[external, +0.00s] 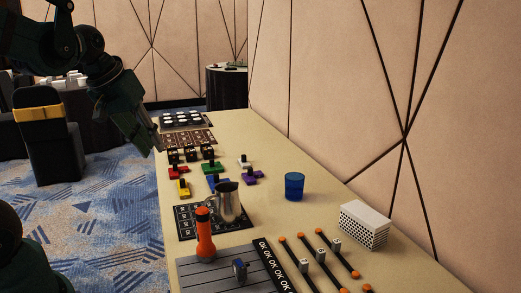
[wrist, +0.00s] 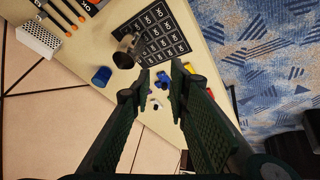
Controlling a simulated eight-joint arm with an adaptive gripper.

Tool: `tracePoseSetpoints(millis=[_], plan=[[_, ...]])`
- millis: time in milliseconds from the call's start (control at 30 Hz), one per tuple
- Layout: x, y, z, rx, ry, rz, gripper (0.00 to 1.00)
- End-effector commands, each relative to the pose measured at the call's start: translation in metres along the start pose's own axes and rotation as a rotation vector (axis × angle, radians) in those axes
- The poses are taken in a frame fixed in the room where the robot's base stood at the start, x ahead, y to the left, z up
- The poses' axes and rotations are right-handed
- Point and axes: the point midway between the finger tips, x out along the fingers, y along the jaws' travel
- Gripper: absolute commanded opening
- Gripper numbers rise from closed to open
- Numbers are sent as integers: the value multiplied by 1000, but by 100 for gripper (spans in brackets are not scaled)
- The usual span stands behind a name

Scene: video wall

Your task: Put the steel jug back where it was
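The steel jug (external: 228,204) stands upright on the table, at the right part of a black mat with a printed white grid (external: 186,224). In the wrist view the jug (wrist: 124,58) shows beyond my fingertips, at the edge of the black grid mat (wrist: 160,32). My gripper (wrist: 160,72) is open, with nothing between its fingers. In the external view my gripper (external: 150,148) hangs over the table's left edge, well apart from the jug.
An orange flashlight (external: 205,240) stands close in front of the jug. A blue cup (external: 294,186) stands to its right, and a white perforated box (external: 365,226) stands near the wall. Several coloured pieces (external: 211,168) lie behind the jug. Sliders with orange ends (external: 318,255) lie at the front right.

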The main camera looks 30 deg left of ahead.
Motion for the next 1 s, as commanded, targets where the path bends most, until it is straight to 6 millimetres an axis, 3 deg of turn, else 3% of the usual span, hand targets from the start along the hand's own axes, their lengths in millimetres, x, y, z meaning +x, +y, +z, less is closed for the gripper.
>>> tracePoseSetpoints(millis=[500,933,1000], plan=[[-39,-6,11,228,160,-82,18],[-42,-6,11,251,175,-89,18],[-42,-6,11,251,174,-89,28]])
